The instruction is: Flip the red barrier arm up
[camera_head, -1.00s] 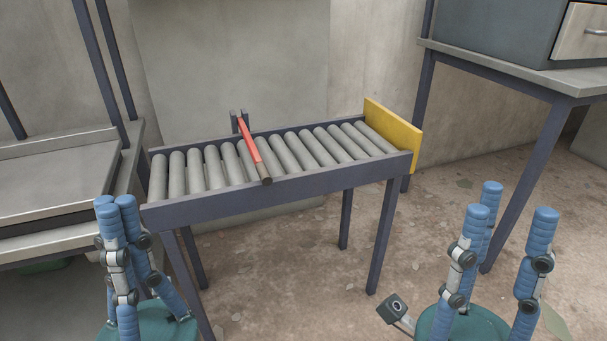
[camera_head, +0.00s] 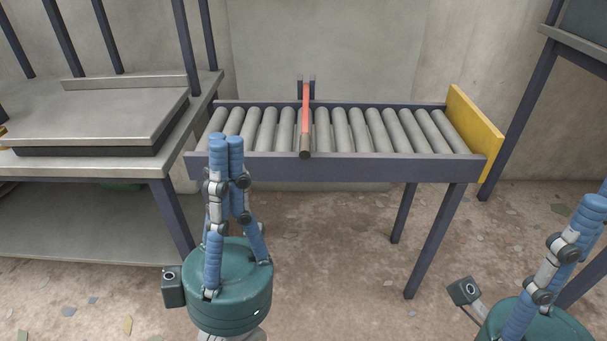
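The red barrier arm (camera_head: 306,105) lies down across the grey rollers of the conveyor (camera_head: 340,168), running from two dark posts at the back rail to the front rail. Its near end is a brown grip (camera_head: 305,146). My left gripper (camera_head: 226,140), with blue fingers on a green base, is in front of the conveyor's left end, left of the barrier arm and apart from it. Its fingertips are close together with nothing seen between them. My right gripper (camera_head: 575,225) is at the lower right, partly cut off by the frame edge, far from the barrier arm.
A yellow end plate (camera_head: 473,130) closes the conveyor's right end. A metal bench (camera_head: 95,165) with a raised tray stands close at the left. Another table (camera_head: 575,45) stands at the upper right. The floor (camera_head: 340,260) in front of the conveyor is open.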

